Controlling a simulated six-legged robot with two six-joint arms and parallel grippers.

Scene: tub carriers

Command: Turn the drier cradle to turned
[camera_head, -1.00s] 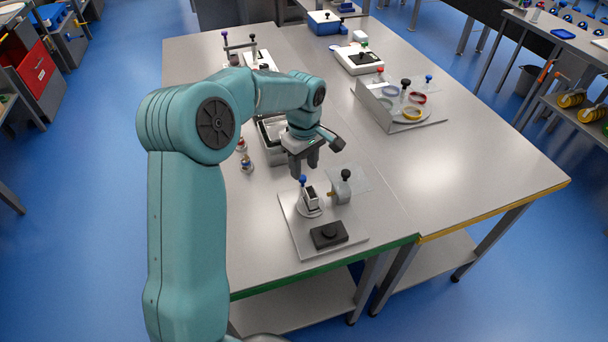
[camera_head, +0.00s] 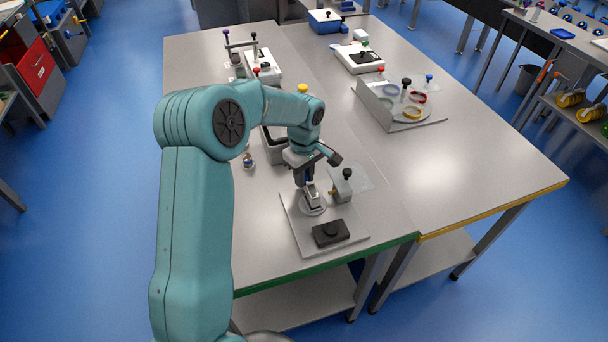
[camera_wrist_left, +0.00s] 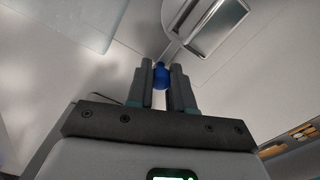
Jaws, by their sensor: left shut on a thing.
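The drier cradle (camera_head: 313,201) is a grey and white holder on a round base, standing on a pale plate (camera_head: 291,222) near the front of the table. My left gripper (camera_head: 307,182) reaches down over it from above and hides its blue knob in the head view. In the left wrist view the blue knob (camera_wrist_left: 161,74) sits between the two fingers, which are shut on it. The metal body of the cradle (camera_wrist_left: 205,22) shows just beyond the fingertips. My right gripper is not in view.
A grey block with a black knob (camera_head: 342,187) and a clear sheet stands close to the right of the cradle. A black box (camera_head: 331,233) lies in front on the plate. A grey tub (camera_head: 273,148) is behind. The table's right front is clear.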

